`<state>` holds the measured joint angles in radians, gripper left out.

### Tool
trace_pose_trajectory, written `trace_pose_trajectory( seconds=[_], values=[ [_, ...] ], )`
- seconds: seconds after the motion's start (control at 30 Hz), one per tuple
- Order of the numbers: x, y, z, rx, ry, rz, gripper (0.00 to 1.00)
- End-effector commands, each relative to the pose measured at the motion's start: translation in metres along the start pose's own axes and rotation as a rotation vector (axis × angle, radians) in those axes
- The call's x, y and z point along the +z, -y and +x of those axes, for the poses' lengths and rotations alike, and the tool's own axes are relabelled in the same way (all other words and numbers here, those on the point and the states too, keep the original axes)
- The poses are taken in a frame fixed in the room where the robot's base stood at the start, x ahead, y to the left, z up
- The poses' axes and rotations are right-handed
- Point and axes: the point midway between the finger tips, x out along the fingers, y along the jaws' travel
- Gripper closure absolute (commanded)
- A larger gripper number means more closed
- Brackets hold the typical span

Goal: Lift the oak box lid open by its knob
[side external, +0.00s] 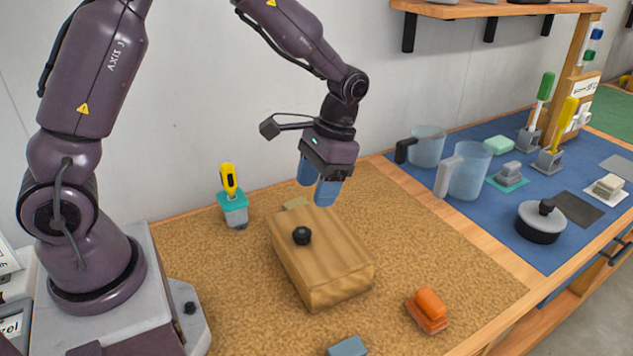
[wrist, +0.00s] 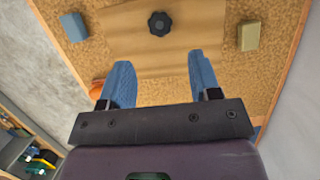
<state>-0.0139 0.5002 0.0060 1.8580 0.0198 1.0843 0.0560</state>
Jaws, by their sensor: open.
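The oak box (side external: 322,258) stands on the cork mat with its lid closed. A black knob (side external: 302,235) sits on the lid; in the wrist view the knob (wrist: 159,24) shows at the top, beyond the fingertips, on the lid (wrist: 120,22). My gripper (side external: 319,188) hangs above the box's back right part, higher than the knob and apart from it. Its two blue fingers are spread with nothing between them, as the wrist view of my gripper (wrist: 160,78) also shows.
A yellow-handled tool in a teal holder (side external: 233,208) stands left behind the box. Clear jugs (side external: 468,172) and a lidded pot (side external: 540,222) stand on the blue mat at right.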

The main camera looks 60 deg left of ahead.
Motion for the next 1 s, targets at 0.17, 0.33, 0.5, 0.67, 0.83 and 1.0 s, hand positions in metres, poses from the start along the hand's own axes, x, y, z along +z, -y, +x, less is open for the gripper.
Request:
trace_pose_trajectory(
  seconds=[0.17, 0.33, 0.5, 0.67, 0.83, 1.0],
  values=[
    [0.001, 0.000, 0.012, 0.000, 0.002, 0.000, 0.43],
    [0.001, 0.000, 0.025, 0.000, 0.002, 0.000, 0.43],
    [0.000, 0.000, 0.039, 0.000, 0.000, 0.000, 0.43],
    [0.001, 0.000, 0.052, 0.000, 0.002, 0.000, 0.43],
    [0.001, 0.000, 0.066, 0.000, 0.001, 0.000, 0.43],
    [0.001, 0.000, 0.079, 0.000, 0.001, 0.000, 0.43]
  ],
)
